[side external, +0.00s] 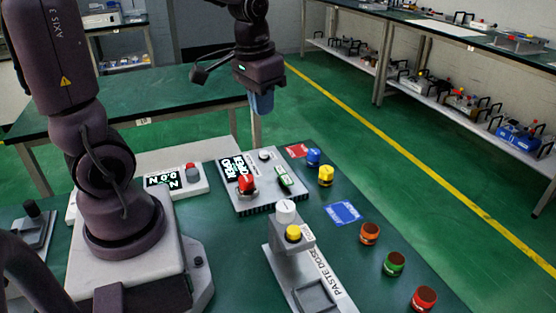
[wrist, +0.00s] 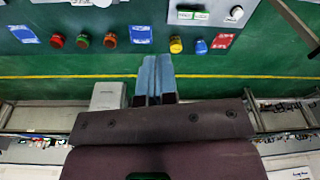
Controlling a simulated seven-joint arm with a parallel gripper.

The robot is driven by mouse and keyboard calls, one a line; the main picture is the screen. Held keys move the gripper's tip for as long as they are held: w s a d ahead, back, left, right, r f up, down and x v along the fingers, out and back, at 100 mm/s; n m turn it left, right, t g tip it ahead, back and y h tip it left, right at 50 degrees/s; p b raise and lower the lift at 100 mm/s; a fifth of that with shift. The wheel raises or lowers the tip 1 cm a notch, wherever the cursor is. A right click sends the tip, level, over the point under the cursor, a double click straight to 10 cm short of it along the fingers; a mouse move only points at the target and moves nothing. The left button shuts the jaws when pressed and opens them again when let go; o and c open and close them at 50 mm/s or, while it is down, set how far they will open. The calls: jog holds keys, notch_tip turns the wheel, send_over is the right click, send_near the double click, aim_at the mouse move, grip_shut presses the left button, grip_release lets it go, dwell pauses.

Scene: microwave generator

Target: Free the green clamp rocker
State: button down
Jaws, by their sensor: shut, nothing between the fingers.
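The green clamp rocker (side external: 283,179) is a small green-and-white piece on the right part of the top of a grey box (side external: 290,208). It also shows in the wrist view (wrist: 192,15), at the top edge. A red knob (side external: 247,184), a dark display and a white knob (side external: 265,155) share that box. My gripper (side external: 261,106) has blue fingers, pressed together and empty. It hangs in the air above and behind the box, clear of the rocker. In the wrist view its closed fingers (wrist: 155,76) point up toward the bench.
A paste doser (side external: 318,272) with a white-topped post and yellow button stands in front of the box. Blue (side external: 313,157) and yellow (side external: 326,175) pieces stand right of it. Orange, green and red pieces line the bench's right side. A red-and-grey switch unit (side external: 192,177) is left.

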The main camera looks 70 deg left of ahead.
jog(key=g, duration=0.2)
send_over(283, 175)
jog(key=s+a, duration=0.2)
notch_tip(283, 175, down, 10)
jog(key=w+a+m, duration=0.2)
jog(key=shift+m+t, duration=0.3)
jog(key=shift+m, duration=0.1)
jog(key=shift+f, duration=0.1)
jog(key=f, duration=1.3)
jog(key=shift+a+f, duration=0.2)
jog(key=shift+f, duration=0.2)
jog(key=shift+f+h, duration=0.45)
jog(key=shift+h, duration=0.05)
